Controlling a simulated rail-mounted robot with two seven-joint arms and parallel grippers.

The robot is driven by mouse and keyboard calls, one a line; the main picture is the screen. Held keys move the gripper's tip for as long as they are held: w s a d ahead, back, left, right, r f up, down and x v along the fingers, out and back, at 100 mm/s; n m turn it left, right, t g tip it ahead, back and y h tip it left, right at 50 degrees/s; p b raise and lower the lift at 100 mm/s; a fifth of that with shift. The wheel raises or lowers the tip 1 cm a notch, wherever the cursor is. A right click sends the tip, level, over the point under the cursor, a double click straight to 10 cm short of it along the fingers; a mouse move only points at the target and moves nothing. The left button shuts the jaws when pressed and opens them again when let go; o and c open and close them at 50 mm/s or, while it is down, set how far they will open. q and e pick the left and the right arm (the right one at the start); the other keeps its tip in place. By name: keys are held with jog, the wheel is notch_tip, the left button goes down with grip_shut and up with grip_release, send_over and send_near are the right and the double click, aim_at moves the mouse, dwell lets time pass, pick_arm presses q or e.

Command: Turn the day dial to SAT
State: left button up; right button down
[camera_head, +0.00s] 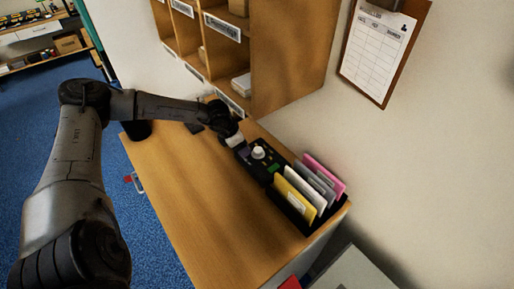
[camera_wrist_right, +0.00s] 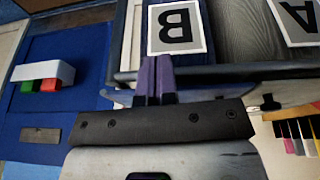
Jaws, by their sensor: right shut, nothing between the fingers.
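A black box (camera_head: 249,164) with a round white knob (camera_head: 258,152) on top sits on the wooden desk in the head view. The knob looks like the day dial, but its markings are too small to read. My left arm reaches over the desk from the left, and its gripper (camera_head: 235,141) is just left of the knob, by the box's far end. I cannot tell whether it touches the box or whether its fingers are apart. My right gripper (camera_wrist_right: 155,78) shows only in the right wrist view, its purple fingers together and empty, in front of a "B" plate (camera_wrist_right: 176,28).
A black holder with yellow, grey and pink folders (camera_head: 310,185) stands against the box. A wooden pigeonhole shelf (camera_head: 290,55) rises behind the desk (camera_head: 190,205), whose left part is clear. A clipboard (camera_head: 378,50) hangs on the wall. An "A" plate (camera_wrist_right: 298,20) is beside "B".

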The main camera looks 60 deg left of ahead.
aim_at(258, 150)
pick_arm(q)
jog(key=w, duration=0.3)
jog(key=shift+w+d+r, duration=0.1)
jog(key=shift+w+d, duration=0.2)
jog(key=shift+w, duration=0.1)
jog(key=x, duration=0.3)
jog(key=shift+w+p, duration=0.2)
jog(key=shift+p, duration=0.2)
jog(key=shift+x, duration=1.1)
jog(key=shift+c, duration=0.2)
